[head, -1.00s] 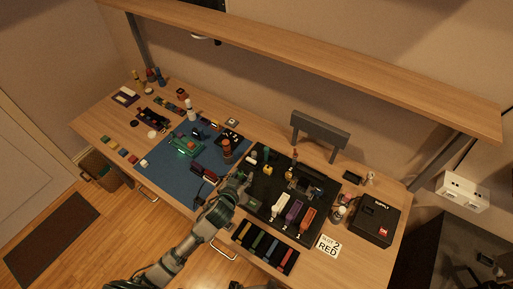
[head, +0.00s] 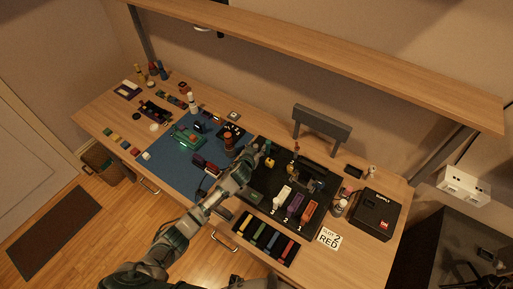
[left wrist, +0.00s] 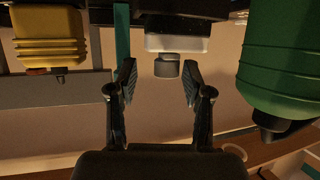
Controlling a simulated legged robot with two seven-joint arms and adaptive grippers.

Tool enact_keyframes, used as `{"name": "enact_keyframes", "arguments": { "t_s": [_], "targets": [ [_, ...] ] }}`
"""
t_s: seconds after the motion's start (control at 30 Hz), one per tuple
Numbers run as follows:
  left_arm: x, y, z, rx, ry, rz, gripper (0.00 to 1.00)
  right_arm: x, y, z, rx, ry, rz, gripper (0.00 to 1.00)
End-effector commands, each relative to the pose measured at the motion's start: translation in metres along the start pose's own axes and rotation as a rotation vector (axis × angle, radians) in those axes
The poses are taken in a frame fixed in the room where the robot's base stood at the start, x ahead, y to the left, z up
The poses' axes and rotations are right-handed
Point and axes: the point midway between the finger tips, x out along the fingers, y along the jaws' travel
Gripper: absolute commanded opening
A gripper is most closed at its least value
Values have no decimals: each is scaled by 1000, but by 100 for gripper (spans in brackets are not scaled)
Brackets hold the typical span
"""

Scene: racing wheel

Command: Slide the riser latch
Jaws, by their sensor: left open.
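My left gripper (head: 250,154) reaches over the left edge of the black board (head: 262,192), near a small yellow piece (head: 267,162) and a small green piece (head: 268,147). In the left wrist view its two fingers (left wrist: 160,85) are apart, with a pale block with a grey knob (left wrist: 167,68) showing between them. I see no contact with the knob. A yellow ribbed block (left wrist: 48,40) is at left and a large green cylinder (left wrist: 285,60) at right. I cannot tell which part is the riser latch. My right gripper is out of view.
White (head: 282,199), purple (head: 295,205) and orange (head: 309,211) blocks stand at the board's front. A grey stand (head: 322,122) is behind it, a black supply box (head: 375,212) to its right. A blue mat (head: 172,165) with parts lies left. A shelf (head: 340,50) spans above.

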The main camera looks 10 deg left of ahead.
Motion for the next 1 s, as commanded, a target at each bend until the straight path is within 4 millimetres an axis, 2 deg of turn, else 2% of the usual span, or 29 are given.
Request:
{"name": "enact_keyframes", "arguments": {
  "t_s": [0.27, 0.47, 0.5, 0.67, 0.8, 1.0],
  "targets": [
    [1, -2, 0, -1, 0, 0, 50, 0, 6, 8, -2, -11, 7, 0],
    [2, 0, 0, 0, 0, -1, 3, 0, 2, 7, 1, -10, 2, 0],
    [2, -1, 0, 0, 0, -2, 0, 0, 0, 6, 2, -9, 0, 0],
    [4, 0, -1, 0, 0, -3, 0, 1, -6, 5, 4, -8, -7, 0],
    [14, 4, -4, -2, 0, -1, 0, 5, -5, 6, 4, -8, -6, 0],
    [14, 4, -6, 1, 2, 1, 0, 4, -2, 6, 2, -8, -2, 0]
  ]
}}
